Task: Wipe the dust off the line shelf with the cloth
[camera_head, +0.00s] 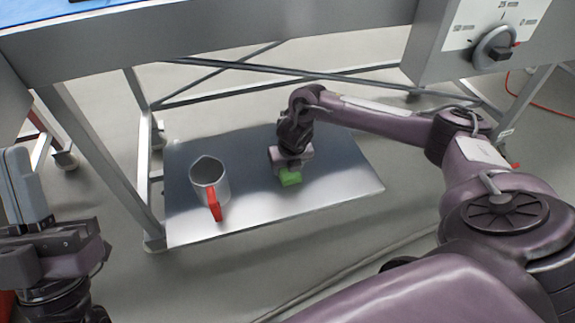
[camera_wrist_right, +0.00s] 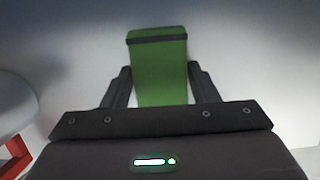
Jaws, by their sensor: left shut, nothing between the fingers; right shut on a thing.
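The line shelf (camera_head: 333,183) is a shiny metal plate low under the table. My right gripper (camera_head: 290,170) is over the middle of the shelf, shut on a green cloth (camera_head: 291,179). The cloth is low at the shelf; whether it touches the metal is hard to tell. In the right wrist view the green cloth (camera_wrist_right: 160,75) sticks out between the two dark fingers and has a dark band near its far end. No dust is clearly visible on the shelf. My left gripper (camera_head: 25,190) is at the far left, away from the shelf, shut and empty.
A grey metal jug (camera_head: 207,178) with a red handle stands on the shelf left of the cloth. Table legs and crossed braces frame the shelf. A control box with a knob (camera_head: 494,47) hangs at upper right. The shelf's right part is clear.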

